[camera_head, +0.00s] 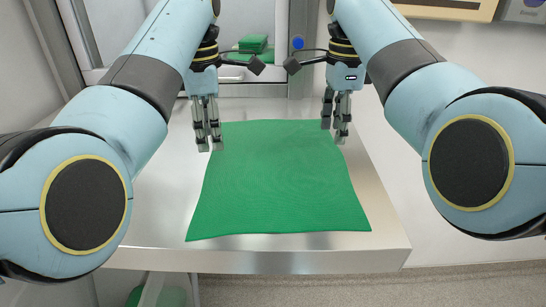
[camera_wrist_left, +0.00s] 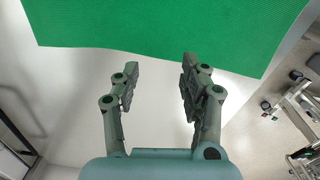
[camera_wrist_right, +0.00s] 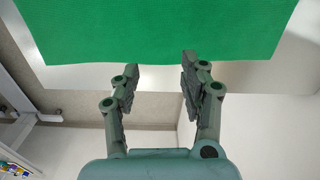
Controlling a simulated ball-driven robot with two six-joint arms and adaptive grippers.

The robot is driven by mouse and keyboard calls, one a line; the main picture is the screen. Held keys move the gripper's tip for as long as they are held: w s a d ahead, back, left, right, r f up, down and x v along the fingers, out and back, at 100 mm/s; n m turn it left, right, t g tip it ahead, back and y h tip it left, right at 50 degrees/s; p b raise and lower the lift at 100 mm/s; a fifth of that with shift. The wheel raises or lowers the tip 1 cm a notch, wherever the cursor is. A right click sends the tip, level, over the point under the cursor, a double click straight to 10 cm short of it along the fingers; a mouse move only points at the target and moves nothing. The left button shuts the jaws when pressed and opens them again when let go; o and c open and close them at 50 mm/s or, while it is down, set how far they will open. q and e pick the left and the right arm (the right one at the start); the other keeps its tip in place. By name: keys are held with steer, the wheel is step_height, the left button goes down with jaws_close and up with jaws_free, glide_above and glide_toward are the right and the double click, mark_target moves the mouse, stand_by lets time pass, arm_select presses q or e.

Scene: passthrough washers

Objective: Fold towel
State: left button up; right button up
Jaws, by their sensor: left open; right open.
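A green towel (camera_head: 275,190) lies spread flat on the steel table, its near edge close to the table's front edge. My left gripper (camera_head: 210,145) is open and empty near the towel's far left corner. My right gripper (camera_head: 336,135) is open and empty near the far right corner. In the left wrist view, the towel (camera_wrist_left: 170,25) fills the top, with the left fingertips (camera_wrist_left: 157,65) close to its edge. In the right wrist view, the towel (camera_wrist_right: 155,30) also fills the top, with the right fingertips (camera_wrist_right: 160,63) close to its edge. Whether the fingers touch the cloth I cannot tell.
The steel table (camera_head: 160,205) is bare to the left of the towel, with a narrower bare strip on the right. Folded green cloths (camera_head: 252,44) lie beyond the table's far edge, near a blue round object (camera_head: 298,43). More green cloth (camera_head: 165,297) shows below the table.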

mark_target(216, 166)
arm_select(q)
steer(key=f, duration=0.4)
steer(key=shift+w+d+f, duration=0.1)
steer(key=shift+w+f, duration=0.05)
steer(key=shift+w, duration=0.05)
arm_select(e)
step_height(216, 166, down, 4)
steer(key=shift+w+d+f, duration=0.15)
arm_select(q)
steer(key=shift+f, duration=0.35)
arm_select(e)
steer(key=shift+f, duration=0.3)
arm_select(q)
steer(key=shift+f, duration=0.15)
arm_select(e)
steer(key=shift+f, duration=0.2)
arm_select(q)
steer(key=shift+s, duration=0.1)
steer(key=shift+f, duration=0.2)
arm_select(e)
steer(key=shift+f, duration=0.2)
